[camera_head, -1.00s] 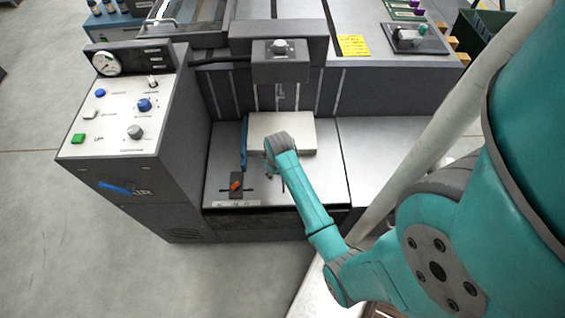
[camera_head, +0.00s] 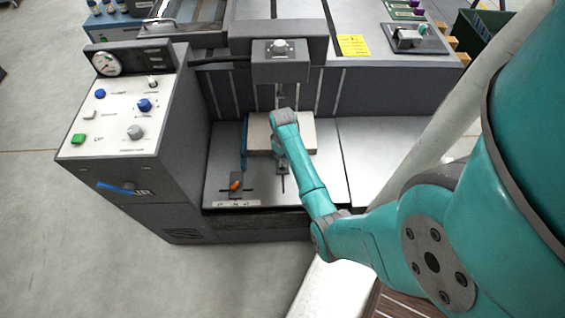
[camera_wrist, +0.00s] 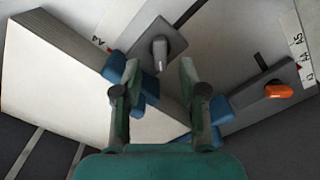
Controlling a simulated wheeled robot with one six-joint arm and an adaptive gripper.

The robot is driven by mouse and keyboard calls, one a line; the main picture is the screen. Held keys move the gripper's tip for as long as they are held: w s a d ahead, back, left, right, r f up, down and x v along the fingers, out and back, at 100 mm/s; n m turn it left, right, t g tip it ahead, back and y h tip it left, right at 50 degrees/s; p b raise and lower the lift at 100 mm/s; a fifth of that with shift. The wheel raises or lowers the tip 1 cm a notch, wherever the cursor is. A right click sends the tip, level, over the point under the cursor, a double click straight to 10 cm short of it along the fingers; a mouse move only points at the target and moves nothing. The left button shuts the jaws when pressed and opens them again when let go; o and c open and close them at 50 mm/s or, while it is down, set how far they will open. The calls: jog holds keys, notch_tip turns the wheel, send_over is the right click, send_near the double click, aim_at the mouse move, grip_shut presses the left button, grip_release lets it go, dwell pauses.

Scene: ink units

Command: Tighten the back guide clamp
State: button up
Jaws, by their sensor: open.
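A dark clamp plate with a pale grey lever knob (camera_wrist: 160,50) lies beside an A4 mark in the wrist view. In the head view this clamp (camera_head: 282,170) shows on the metal feed table, in front of the paper stack, partly behind my arm. My gripper (camera_wrist: 161,82) is open and empty. Its two fingers point toward the grey knob, which appears between and beyond the fingertips, apparently apart from them. A second clamp with an orange knob (camera_wrist: 278,91) lies to the right; it also shows in the head view (camera_head: 236,185). The blue guide parts are partly hidden by my fingers.
The pale paper stack (camera_head: 300,134) lies behind the clamp; it fills the left of the wrist view (camera_wrist: 60,85). A blue guide bar (camera_head: 244,143) stands along its left side. The press head (camera_head: 280,66) overhangs behind. The table (camera_head: 325,185) is clear to the right.

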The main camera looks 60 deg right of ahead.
jog(key=shift+f, duration=1.85)
grip_shut()
